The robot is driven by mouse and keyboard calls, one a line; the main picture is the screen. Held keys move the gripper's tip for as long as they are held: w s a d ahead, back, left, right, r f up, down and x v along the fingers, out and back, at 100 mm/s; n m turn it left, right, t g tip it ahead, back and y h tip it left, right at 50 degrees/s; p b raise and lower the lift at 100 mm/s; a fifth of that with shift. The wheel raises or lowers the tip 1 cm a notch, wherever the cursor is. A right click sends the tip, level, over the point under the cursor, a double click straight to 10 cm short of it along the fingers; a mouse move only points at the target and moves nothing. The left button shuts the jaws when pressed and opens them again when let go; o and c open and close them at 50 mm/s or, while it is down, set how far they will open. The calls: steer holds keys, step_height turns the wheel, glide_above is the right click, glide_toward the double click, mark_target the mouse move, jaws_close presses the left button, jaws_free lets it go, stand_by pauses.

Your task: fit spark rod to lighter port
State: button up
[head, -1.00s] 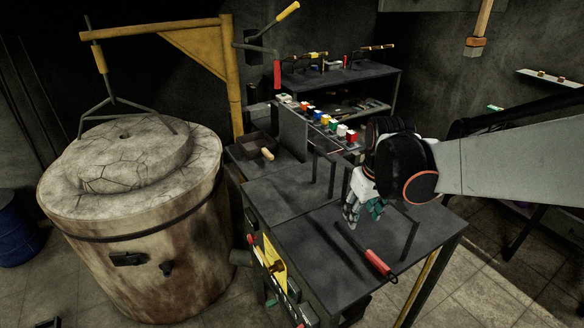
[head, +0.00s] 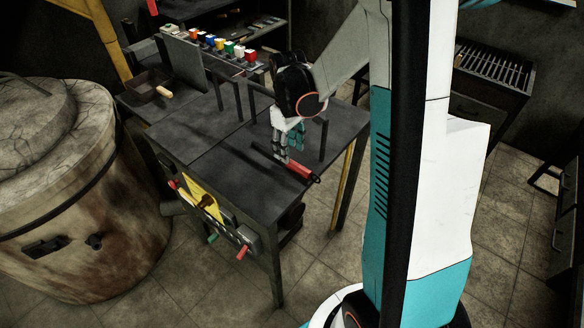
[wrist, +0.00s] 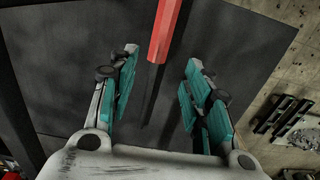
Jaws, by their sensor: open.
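The spark rod, with a red handle (head: 301,172) and a thin dark shaft, lies on the dark metal table (head: 225,165). My gripper (head: 282,157) points down over it, near where handle and shaft meet. In the wrist view the fingers (wrist: 159,72) are open, with the red handle (wrist: 165,28) and dark shaft between them. I cannot tell whether a finger touches the rod. Dark fittings (head: 95,241) sit on the furnace side (head: 60,262); I cannot tell whether one is the lighter port.
Upright dark metal bars (head: 323,138) stand on the table close to my gripper. A dark pan (head: 145,90) with a wooden handle sits at the back left.

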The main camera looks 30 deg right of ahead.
steer(key=shift+d+f+b, duration=0.15)
steer(key=shift+f+b, duration=0.55)
steer(key=shift+f, duration=0.85)
steer(key=shift+d+f+b, duration=0.1)
steer(key=shift+f+b, duration=0.6)
steer(key=shift+f, duration=0.85)
jaws_close()
